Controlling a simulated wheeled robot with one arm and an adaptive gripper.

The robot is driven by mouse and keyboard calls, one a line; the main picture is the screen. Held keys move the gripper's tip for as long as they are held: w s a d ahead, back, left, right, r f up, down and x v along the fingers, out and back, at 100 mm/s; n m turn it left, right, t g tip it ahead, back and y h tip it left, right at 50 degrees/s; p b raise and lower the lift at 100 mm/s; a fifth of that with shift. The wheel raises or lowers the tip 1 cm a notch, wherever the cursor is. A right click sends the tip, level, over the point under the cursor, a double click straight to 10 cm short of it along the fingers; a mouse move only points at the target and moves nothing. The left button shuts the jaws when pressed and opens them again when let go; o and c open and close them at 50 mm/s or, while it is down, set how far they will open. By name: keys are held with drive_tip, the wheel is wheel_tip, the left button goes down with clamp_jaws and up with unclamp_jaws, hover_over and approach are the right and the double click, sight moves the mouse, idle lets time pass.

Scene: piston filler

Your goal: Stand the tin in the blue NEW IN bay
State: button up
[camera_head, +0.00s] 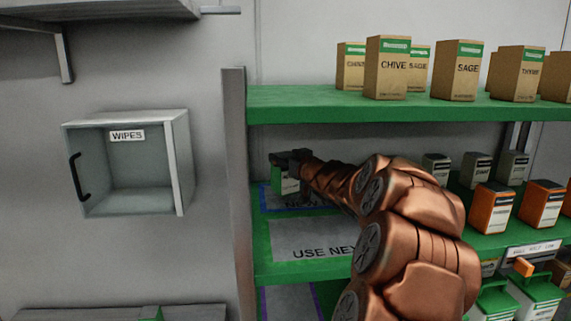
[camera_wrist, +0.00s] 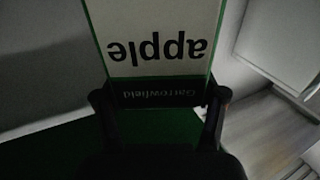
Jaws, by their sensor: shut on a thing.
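The tin (camera_head: 288,184) is pale with green edges and a dark band. Its label reads "apple" and "Garrowfield", upside down in the wrist view (camera_wrist: 157,40). My gripper (camera_head: 291,160) is shut on the tin near its dark-banded end; its fingers (camera_wrist: 160,97) lie on both sides of it in the wrist view. In the head view the tin looks upright at the blue-edged bay (camera_head: 268,201) at the back left of the middle shelf. I cannot tell whether the tin's base touches the shelf.
A grey "USE NEXT" panel (camera_head: 300,238) lies in front of the bay. The green upper shelf (camera_head: 300,100) with boxes is overhead. A grey post (camera_head: 239,180) stands close left. Orange tins (camera_head: 490,208) and grey ones (camera_head: 476,168) stand right.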

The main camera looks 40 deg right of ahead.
drive_tip(key=shift+f, duration=1)
drive_tip(key=shift+f, duration=0.15)
drive_tip(key=o, duration=1.8)
drive_tip(key=b+v, duration=0.1)
drive_tip(key=v, duration=1.1)
drive_tip(key=shift+b, duration=0.3)
